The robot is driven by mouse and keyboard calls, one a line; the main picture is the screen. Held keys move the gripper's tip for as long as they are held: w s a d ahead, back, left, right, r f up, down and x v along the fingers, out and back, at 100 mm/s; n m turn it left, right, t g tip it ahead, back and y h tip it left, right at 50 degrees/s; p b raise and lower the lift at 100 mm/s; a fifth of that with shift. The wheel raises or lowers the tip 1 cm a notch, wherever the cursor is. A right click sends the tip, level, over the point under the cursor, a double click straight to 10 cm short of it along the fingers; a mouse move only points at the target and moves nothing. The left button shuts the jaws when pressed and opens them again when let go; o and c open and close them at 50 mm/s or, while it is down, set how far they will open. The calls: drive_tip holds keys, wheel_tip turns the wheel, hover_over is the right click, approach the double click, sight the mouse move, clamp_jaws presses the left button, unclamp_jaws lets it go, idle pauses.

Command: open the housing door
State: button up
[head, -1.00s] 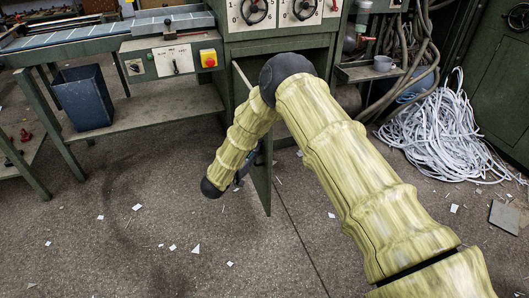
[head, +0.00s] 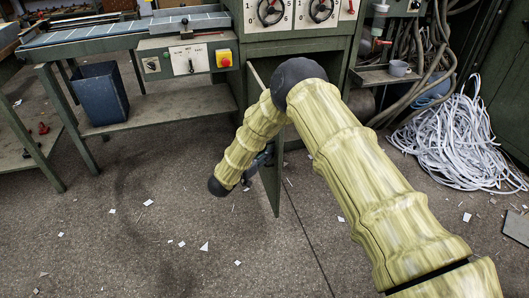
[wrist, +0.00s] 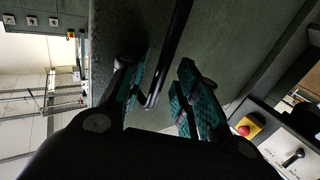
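The housing door (head: 270,192) is a green panel below the two dials in the head view. It stands ajar, swung out from the housing and seen nearly edge-on, partly behind my arm. In the wrist view the door's grey-green face (wrist: 245,35) fills the middle. A black bar handle (wrist: 174,45) runs down it and bends at its lower end. My gripper (wrist: 164,72) is open, with teal-padded fingers apart on either side of the handle. The handle's bent end lies near the left finger; contact is unclear. In the head view my arm mostly hides the gripper.
A bench with a control box and yellow-red button (head: 224,59) stands left of the housing, with a blue bin (head: 100,94) beneath. A pile of white strips (head: 455,148) and hoses lie at right. The floor (head: 130,235) in front is open, with paper scraps.

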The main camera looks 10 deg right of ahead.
drive_tip(key=v, duration=1.2)
idle(0.3)
drive_tip(key=s+d+f+n+g+y, duration=0.1)
drive_tip(key=s+d+f+n+y, duration=0.35)
drive_tip(key=s+f, duration=0.35)
drive_tip(key=s+d+f+n+y, duration=0.3)
drive_tip(key=s+d+f+y, duration=0.3)
drive_tip(key=f, duration=0.4)
drive_tip(key=s+d+f+n+g+y, duration=0.1)
drive_tip(key=s+d+g, duration=0.25)
drive_tip(key=s, duration=0.85)
drive_tip(key=s+d+f+g+y, duration=0.15)
drive_tip(key=s+g, duration=0.25)
drive_tip(key=s, duration=0.8)
drive_tip(key=s+d+n+g+y, duration=0.1)
drive_tip(key=s+d+g, duration=0.2)
drive_tip(key=s, duration=0.9)
wheel_tip(320, 180, up, 29)
drive_tip(key=p, duration=2.9)
drive_tip(key=shift+w+p, duration=0.4)
